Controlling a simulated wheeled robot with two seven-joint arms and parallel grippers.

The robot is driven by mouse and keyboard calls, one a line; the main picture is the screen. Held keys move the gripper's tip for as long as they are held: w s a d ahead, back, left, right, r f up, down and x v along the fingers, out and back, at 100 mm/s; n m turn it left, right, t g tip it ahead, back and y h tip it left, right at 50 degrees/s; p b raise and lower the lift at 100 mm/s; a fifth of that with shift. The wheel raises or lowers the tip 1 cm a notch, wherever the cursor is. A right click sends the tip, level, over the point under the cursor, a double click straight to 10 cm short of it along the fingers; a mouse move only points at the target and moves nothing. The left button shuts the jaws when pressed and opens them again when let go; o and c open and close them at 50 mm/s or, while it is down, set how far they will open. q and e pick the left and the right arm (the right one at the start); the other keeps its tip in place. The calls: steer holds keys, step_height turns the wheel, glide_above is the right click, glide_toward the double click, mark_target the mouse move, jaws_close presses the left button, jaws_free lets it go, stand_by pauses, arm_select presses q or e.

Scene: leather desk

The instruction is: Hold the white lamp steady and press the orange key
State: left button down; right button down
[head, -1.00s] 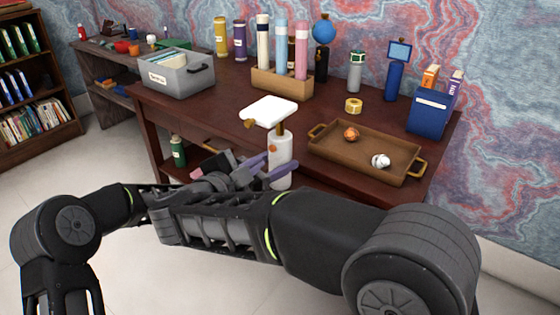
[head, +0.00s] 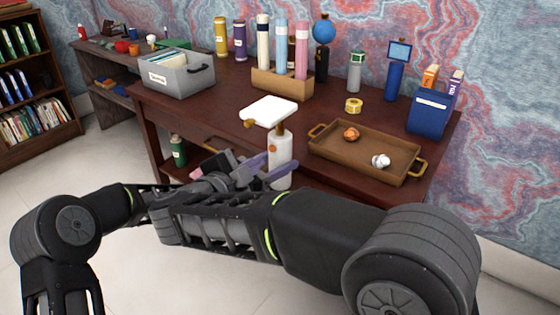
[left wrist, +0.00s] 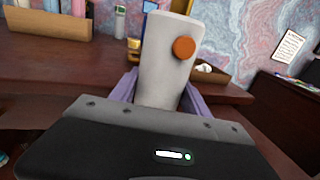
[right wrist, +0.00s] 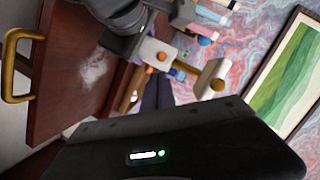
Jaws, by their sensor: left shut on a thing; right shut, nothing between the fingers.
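The white lamp (head: 281,147) has a flat white head, a brass stem and a thick white body. It is held nearly upright at the desk's front edge. The orange key (left wrist: 184,47) is a round button on the body, facing the left wrist camera; it also shows in the right wrist view (right wrist: 161,57). My left gripper (head: 266,168) is shut on the lamp's body, with purple fingers on both sides. My right gripper (right wrist: 157,90) is shut and empty, its fingers near the lamp and key; contact cannot be told. I cannot make it out clearly in the head view.
A brown tray (head: 330,152) with an orange and a white item lies right of the lamp on the desk (head: 215,105). A grey file box (head: 180,82), a wooden holder of tubes (head: 282,86) and a blue box (head: 430,117) stand further back.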

mark_target(272, 149)
arm_select(q)
steer(key=shift+s+d+r, duration=0.15)
steer(key=shift+s+d, duration=0.05)
steer(key=shift+d, duration=0.35)
arm_select(e)
steer(key=a+r+t, duration=0.1)
steer(key=r, duration=0.1)
steer(key=a+r+m+y, duration=0.1)
steer(key=r, duration=0.2)
steer(key=a+r+m+t, duration=0.1)
steer(key=r, duration=0.2)
steer(key=shift+s+t+y, duration=0.3)
steer(key=shift+s+y, duration=0.05)
steer(key=shift+y, duration=0.05)
arm_select(q)
steer(key=shift+a, duration=0.1)
steer(key=shift+w+a, duration=0.1)
steer(key=shift+w, duration=0.05)
arm_select(e)
step_height(272, 149, down, 11)
steer(key=n+y, duration=0.7)
steer(key=n, duration=0.5)
steer(key=shift+a, duration=0.25)
steer(key=shift+w+d, duration=0.1)
steer(key=w+d, duration=0.5)
steer(key=w, duration=0.2)
steer(key=shift+w+d, duration=0.25)
steer(key=shift+w, duration=0.1)
